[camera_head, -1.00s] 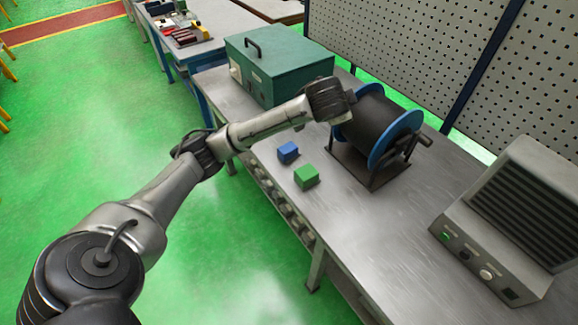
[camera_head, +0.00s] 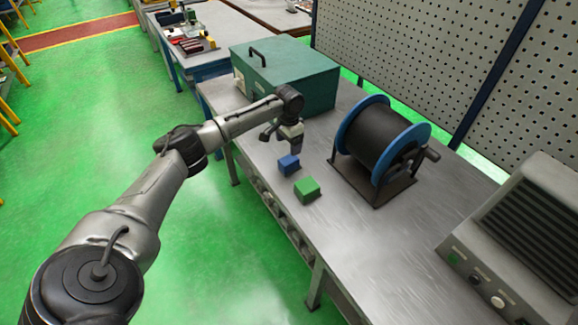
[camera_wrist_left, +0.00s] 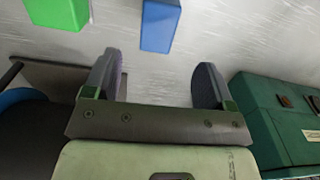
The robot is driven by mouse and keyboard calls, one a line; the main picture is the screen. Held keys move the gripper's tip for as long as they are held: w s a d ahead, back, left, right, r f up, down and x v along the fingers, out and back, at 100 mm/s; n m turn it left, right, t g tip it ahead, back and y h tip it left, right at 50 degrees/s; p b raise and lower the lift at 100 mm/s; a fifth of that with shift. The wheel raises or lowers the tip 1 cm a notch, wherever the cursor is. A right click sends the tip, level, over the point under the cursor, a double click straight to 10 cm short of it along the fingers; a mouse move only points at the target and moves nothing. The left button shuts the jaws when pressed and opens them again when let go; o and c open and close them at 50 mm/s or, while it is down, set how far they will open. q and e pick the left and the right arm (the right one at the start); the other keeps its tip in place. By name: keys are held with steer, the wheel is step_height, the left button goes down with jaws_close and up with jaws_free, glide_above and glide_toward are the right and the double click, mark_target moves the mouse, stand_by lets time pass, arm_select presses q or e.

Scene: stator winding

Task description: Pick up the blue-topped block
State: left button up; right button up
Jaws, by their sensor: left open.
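The blue-topped block (camera_head: 289,165) sits on the metal workbench near its left edge. A green block (camera_head: 307,189) sits just in front of it. My left gripper (camera_head: 296,150) points down just behind and above the blue-topped block, apart from it as far as I can see. In the left wrist view, the two fingers are spread (camera_wrist_left: 156,70) with nothing between them. There the blue-topped block (camera_wrist_left: 160,24) lies beyond the fingertips, roughly in line with the gap, and the green block (camera_wrist_left: 58,12) lies to the upper left. My right gripper is not in view.
A black cable reel with blue rims (camera_head: 383,140) stands right of the blocks. A green metal box (camera_head: 285,72) stands behind the gripper. A grey device (camera_head: 515,235) is at the bench's right. The bench (camera_head: 350,235) between the reel and front edge is clear.

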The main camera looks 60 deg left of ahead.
mark_target(289, 159)
arm_select(q)
steer(key=shift+d+f+b, duration=0.15)
steer(key=shift+f+b, duration=0.6)
steer(key=shift+f, duration=3.6)
steer(key=shift+r, duration=0.1)
steer(key=c, duration=1.2)
